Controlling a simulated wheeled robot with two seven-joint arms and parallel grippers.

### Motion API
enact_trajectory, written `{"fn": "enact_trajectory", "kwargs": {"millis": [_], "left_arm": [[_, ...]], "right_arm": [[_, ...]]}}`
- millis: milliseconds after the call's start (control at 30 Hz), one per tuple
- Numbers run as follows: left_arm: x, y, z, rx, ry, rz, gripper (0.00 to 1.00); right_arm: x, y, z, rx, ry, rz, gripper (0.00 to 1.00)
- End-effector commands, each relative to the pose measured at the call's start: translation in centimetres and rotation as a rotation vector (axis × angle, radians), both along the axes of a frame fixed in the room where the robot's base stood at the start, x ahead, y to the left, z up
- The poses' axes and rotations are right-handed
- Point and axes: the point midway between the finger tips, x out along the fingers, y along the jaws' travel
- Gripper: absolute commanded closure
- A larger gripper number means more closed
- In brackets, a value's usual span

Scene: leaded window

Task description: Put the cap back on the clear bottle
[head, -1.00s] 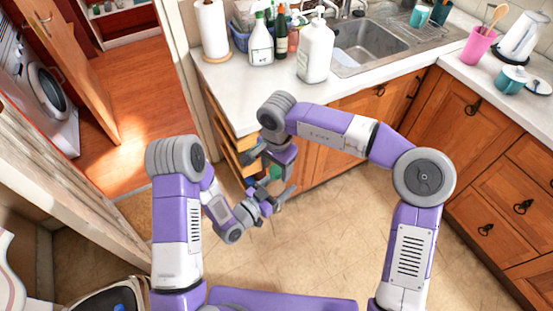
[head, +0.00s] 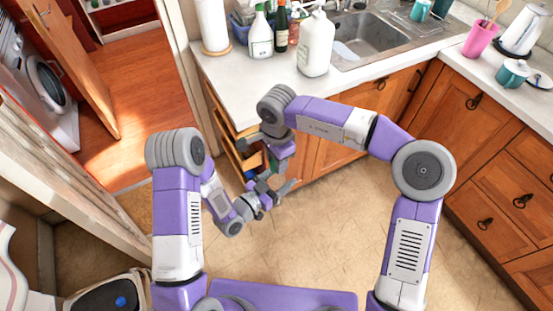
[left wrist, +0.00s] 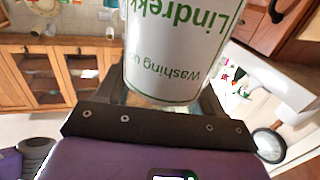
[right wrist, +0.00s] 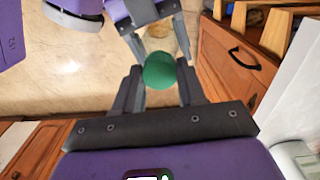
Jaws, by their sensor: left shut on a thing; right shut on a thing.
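In the left wrist view my left gripper (left wrist: 160,90) is shut on the clear bottle (left wrist: 180,50), which has a white label with green lettering. In the right wrist view my right gripper (right wrist: 159,80) is shut on the round green cap (right wrist: 159,71). The left gripper's fingers show just beyond the cap there. In the head view the left gripper (head: 272,192) and right gripper (head: 264,152) are close together in front of the counter. The bottle is mostly hidden there. I cannot tell whether cap and bottle touch.
The white counter (head: 240,90) carries a large white jug (head: 315,45), a white spray bottle (head: 260,36) and a paper roll (head: 213,25). Open drawers (head: 240,155) stick out beside the grippers. The tiled floor (head: 310,235) is clear.

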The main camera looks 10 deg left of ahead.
Motion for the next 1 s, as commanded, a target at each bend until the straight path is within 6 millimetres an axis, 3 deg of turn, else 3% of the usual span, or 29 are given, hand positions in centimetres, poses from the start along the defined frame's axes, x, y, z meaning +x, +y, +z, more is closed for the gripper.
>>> {"fn": "enact_trajectory", "kwargs": {"millis": [700, 800, 933, 967, 1000], "left_arm": [[0.09, 0.12, 0.00, -0.001, 0.001, 0.004, 1.00], [0.09, 0.12, 0.00, -0.001, 0.001, 0.004, 1.00], [0.09, 0.12, 0.00, -0.001, 0.001, 0.004, 1.00], [0.09, 0.12, 0.00, -0.001, 0.001, 0.004, 1.00], [0.08, 0.11, 0.00, -0.001, 0.001, 0.004, 1.00]], "right_arm": [[-0.09, -0.02, -0.08, -0.008, 0.010, -1.453, 0.96], [-0.11, 0.01, -0.09, -0.009, 0.012, -1.557, 0.96], [-0.12, 0.01, -0.11, -0.009, 0.013, -1.550, 0.96], [-0.12, 0.01, -0.11, -0.009, 0.013, -1.550, 0.55], [-0.12, 0.01, -0.11, -0.009, 0.013, -1.549, 0.49]]}}
